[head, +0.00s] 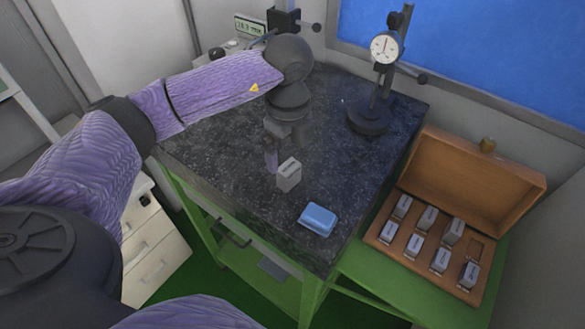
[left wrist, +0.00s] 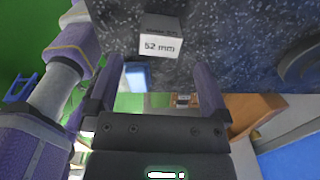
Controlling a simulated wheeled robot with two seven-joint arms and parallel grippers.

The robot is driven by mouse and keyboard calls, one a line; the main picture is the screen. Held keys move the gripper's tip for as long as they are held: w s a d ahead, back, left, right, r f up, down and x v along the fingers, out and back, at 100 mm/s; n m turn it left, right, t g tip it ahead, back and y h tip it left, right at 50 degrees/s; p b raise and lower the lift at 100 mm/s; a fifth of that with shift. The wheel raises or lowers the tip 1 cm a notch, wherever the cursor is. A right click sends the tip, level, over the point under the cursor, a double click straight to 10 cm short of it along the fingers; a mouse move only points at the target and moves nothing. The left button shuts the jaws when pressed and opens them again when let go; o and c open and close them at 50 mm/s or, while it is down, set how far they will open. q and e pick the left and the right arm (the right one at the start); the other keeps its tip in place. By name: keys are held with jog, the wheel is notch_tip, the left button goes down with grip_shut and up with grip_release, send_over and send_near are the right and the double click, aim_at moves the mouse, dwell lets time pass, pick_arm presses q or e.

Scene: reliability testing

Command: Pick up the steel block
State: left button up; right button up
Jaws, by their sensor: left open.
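The steel block (head: 289,175) stands upright on the dark speckled stone table top (head: 220,150), near its middle. In the left wrist view the block (left wrist: 161,40) shows a white face marked "52 mm". My left gripper (head: 271,158) is just behind and left of the block in the head view, pointing down. In the left wrist view its two fingers (left wrist: 158,88) are spread wide with nothing between them, and the block lies beyond their tips. I cannot tell the exact height of the fingertips over the table. My right gripper is not in view.
A blue pad or box (head: 318,219) lies in front of the block. A dial gauge stand (head: 369,118) is at the back right. An open wooden case (head: 433,187) with several similar blocks sits on a green bench to the right. A display device (head: 249,26) is behind.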

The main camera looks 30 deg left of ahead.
aim_at(289, 166)
pick_arm(q)
notch_tip(289, 166, down, 6)
jog(key=shift+f, duration=0.1)
grip_shut()
dwell(0.5)
